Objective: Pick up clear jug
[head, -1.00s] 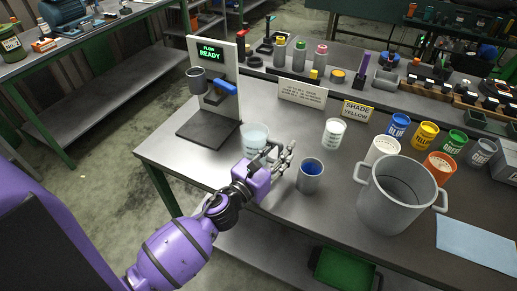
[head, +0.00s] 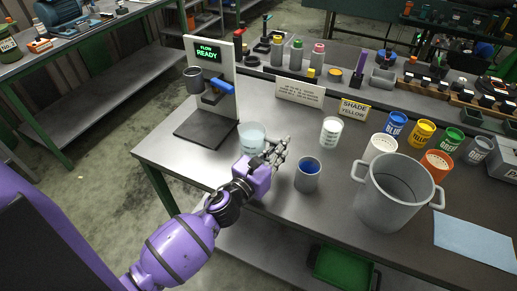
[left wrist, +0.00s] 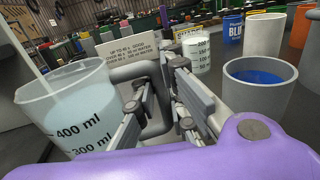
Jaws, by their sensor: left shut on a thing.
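The clear jug (head: 251,138) stands upright on the grey bench, to the right of the dispenser stand's base. It looks filled with pale liquid. In the left wrist view the jug (left wrist: 65,108) shows its 300 ml and 400 ml marks on the left, and its handle (left wrist: 150,72) faces my gripper. My left gripper (head: 279,151) is at the jug's right side. In the left wrist view its fingers (left wrist: 158,88) lie on either side of the handle, shut on it. The fingers hide part of the handle. My right gripper is not in view.
A grey cup with blue contents (head: 308,175) stands close right of my gripper. A white marked beaker (head: 331,132) is behind it, and a large grey pot (head: 385,200) further right. The dispenser stand (head: 215,90) is behind left. The bench's front edge is near.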

